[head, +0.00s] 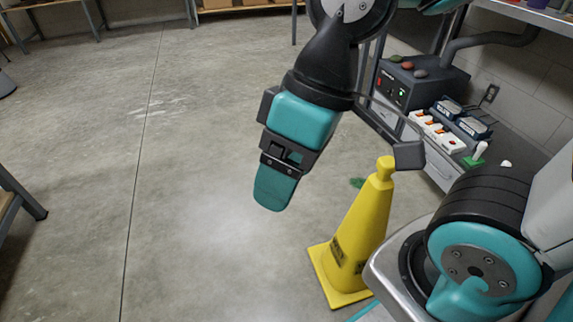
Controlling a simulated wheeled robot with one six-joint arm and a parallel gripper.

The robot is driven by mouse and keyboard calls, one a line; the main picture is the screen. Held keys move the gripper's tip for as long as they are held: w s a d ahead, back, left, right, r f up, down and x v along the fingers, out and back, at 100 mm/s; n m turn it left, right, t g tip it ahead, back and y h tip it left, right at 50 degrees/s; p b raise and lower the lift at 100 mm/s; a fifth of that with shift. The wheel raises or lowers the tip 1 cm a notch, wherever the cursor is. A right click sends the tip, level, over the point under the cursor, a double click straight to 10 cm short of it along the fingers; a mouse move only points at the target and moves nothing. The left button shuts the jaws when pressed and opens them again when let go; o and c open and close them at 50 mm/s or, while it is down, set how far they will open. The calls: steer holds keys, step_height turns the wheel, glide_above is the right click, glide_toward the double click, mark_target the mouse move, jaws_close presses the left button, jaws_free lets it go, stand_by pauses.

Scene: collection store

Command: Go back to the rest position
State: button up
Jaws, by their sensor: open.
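My gripper (276,186) hangs from my arm near the middle of the head view, pointing down over the bare floor. Its jaws are open, with nothing seen between them. I see it mostly from one side, so one teal finger shows and the other is hidden or merges with it. The gripper is up and left of a yellow cone (363,235) in the picture, apart from it.
The cone stands on the floor close to my body. At right, a bench holds a dark control box (405,85) and chargers (437,130). A shelf edge (20,200) is at left. The floor (190,200) between is clear.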

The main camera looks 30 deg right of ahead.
step_height(320, 180, up, 26)
steer(key=p, duration=2.5)
steer(key=shift+p, duration=0.4)
